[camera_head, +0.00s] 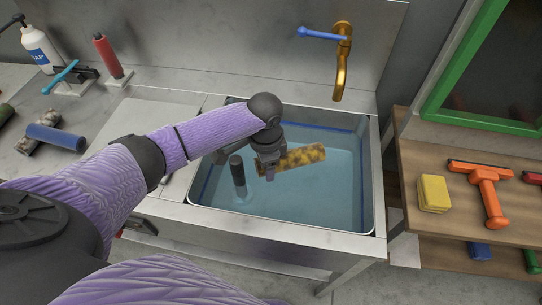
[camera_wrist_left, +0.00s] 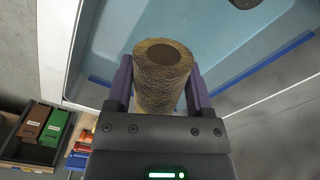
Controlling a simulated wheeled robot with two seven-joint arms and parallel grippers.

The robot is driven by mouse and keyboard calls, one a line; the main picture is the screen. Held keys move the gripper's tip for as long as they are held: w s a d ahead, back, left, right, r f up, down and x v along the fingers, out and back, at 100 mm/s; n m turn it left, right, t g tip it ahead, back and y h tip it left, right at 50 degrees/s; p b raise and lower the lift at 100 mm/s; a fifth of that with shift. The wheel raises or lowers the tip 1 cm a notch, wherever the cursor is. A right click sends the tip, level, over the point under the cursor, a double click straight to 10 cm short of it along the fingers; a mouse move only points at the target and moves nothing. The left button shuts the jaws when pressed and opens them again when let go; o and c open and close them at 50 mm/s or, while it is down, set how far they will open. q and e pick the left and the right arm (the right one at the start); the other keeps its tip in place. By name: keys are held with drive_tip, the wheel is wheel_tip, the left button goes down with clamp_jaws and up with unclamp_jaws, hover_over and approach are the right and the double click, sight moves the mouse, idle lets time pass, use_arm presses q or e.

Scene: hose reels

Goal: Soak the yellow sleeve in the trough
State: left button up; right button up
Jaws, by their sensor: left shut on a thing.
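The yellow sleeve (camera_head: 304,156) is a mottled yellow-brown tube with a hollow end. My left gripper (camera_head: 265,166) is shut on it over the water-filled trough (camera_head: 374,196). In the left wrist view the sleeve (camera_wrist_left: 163,75) sits between the two fingers of my left gripper (camera_wrist_left: 160,88), its open end facing away from the palm. In the head view it lies nearly level, tilted slightly up to the right. I cannot tell whether it touches the water. My right gripper is not in view.
A dark upright cylinder (camera_head: 237,171) stands in the trough's left part. A brass tap (camera_head: 341,70) with a blue lever rises behind. A yellow sponge (camera_head: 433,193) and an orange squeegee (camera_head: 490,195) lie on the right shelf. A blue sleeve (camera_head: 56,136) lies at left.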

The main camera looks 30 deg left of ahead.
use_arm(q)
wheel_tip(320, 180, down, 21)
drive_tip(key=b, duration=1.4)
drive_tip(key=shift+f+b, duration=0.6)
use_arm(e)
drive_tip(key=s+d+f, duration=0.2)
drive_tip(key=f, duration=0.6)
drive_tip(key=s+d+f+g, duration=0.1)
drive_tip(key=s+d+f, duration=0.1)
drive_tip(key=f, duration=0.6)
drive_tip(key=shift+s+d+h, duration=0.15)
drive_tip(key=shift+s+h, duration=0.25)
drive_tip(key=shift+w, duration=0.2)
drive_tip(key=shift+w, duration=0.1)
